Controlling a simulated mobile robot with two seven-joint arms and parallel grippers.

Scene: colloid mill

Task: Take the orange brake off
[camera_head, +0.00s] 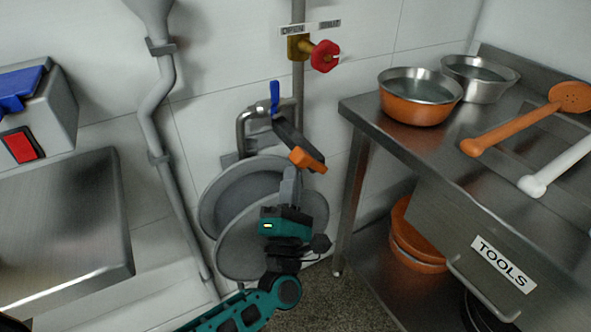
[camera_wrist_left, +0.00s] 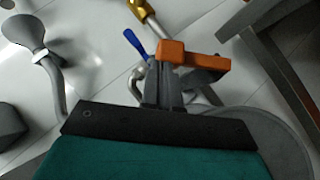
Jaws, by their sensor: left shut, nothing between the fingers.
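The orange brake (camera_head: 308,160) is a small orange block at the end of a dark lever, in front of the white tiled wall in the head view. It also shows in the left wrist view (camera_wrist_left: 205,58), right at the fingertips. My left gripper (camera_head: 291,174) comes up from below, in front of the grey discs. Its fingers are shut and empty, with the tips at the brake's lower left edge. I cannot tell whether they touch it. In the left wrist view my left gripper (camera_wrist_left: 168,70) hides part of the pipe behind. My right gripper is not in view.
A blue lever (camera_head: 275,96) and a red valve knob (camera_head: 325,56) are above the brake. Grey discs (camera_head: 236,190) stand behind my gripper. A steel table (camera_head: 375,112) with an orange bowl (camera_head: 419,105) and ladles is at the right. A steel box (camera_head: 70,225) is at the left.

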